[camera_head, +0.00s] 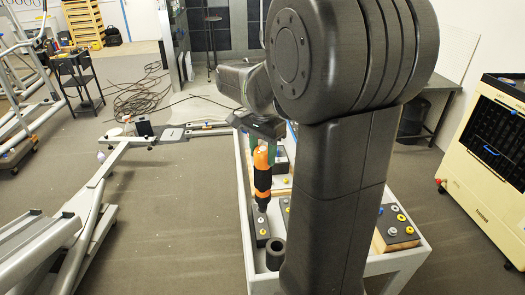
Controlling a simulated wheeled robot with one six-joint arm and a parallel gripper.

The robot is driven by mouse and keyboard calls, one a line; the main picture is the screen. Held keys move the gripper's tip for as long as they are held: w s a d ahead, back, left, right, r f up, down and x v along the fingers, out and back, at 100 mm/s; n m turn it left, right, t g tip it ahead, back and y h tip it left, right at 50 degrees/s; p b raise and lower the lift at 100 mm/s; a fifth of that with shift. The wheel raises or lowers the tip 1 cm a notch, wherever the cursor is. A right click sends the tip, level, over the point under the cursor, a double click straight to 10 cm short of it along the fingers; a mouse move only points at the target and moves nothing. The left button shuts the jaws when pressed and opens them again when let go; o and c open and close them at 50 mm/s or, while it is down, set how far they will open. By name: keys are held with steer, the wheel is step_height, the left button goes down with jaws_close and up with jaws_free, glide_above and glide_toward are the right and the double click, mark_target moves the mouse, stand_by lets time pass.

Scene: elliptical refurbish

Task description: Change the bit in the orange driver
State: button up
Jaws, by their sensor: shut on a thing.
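The orange driver (263,172) hangs upright below my gripper (263,146), its black nose pointing down. My gripper is shut on the driver's upper part. The driver's tip is above or close to a dark block (261,229) with light and yellow round pieces on it; I cannot tell whether they touch. Any bit in the driver's nose is too small to make out.
A black hollow cylinder (276,252) stands on the cart near the driver. My arm hides the cart's middle. A cream-coloured machine (487,150) stands at the right. The elliptical's frame (105,170) lies to the left, with open carpet between it and the cart.

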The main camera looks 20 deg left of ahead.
mark_target(263, 182)
step_height(263, 182, down, 5)
steer(key=b, duration=0.4)
steer(key=shift+f, duration=0.1)
steer(key=shift+f+b, duration=0.65)
steer(key=shift+f, duration=0.45)
steer(key=shift+f+b, duration=1.1)
steer(key=shift+f, duration=0.8)
stand_by(0.9)
steer(key=shift+r, duration=0.2)
steer(key=shift+r+p, duration=4.4)
steer(key=shift+r, duration=0.55)
steer(key=shift+f, duration=0.1)
